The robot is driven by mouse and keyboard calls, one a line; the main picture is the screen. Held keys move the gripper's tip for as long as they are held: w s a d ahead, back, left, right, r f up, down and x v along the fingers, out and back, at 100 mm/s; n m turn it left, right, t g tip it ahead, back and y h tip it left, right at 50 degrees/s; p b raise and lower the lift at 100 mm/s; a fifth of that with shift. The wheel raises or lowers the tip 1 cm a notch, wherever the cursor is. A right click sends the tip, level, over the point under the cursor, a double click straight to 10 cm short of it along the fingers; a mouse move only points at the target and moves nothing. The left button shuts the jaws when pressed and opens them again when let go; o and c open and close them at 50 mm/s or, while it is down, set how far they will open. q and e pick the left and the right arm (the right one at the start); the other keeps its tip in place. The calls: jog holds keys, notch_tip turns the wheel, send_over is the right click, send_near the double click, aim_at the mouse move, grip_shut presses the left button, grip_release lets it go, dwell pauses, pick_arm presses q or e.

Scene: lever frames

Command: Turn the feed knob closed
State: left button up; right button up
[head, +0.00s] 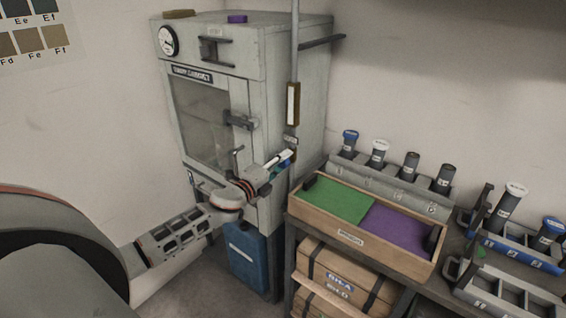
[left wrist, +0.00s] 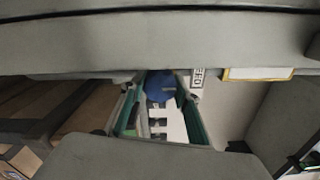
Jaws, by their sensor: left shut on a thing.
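The feed knob is a round blue knob (left wrist: 160,86) at the centre of the left wrist view, between my gripper's teal fingers. A small "FEED" label (left wrist: 197,77) sits beside it. In the head view my left gripper (head: 284,162) is at the lower right of the grey cabinet (head: 252,75), below a vertical pipe (head: 294,60). My left gripper is shut on the knob. In the head view the gripper mostly hides the knob, and its turned angle cannot be read. My right gripper is not in view.
A workbench to the right holds a wooden tray (head: 345,239) with green and purple halves, and several capped cylinders in a grey rack (head: 385,187). A blue container (head: 247,256) stands under the cabinet. A latch (head: 238,120) sticks out from the cabinet door.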

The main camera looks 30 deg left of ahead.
pick_arm(q)
jog(key=shift+m, duration=0.3)
jog(key=o, duration=0.9)
jog(key=shift+c, duration=0.2)
jog(key=shift+s, duration=0.1)
jog(key=s, duration=1.1)
jog(key=shift+s+a, duration=0.4)
jog(key=shift+a, duration=0.05)
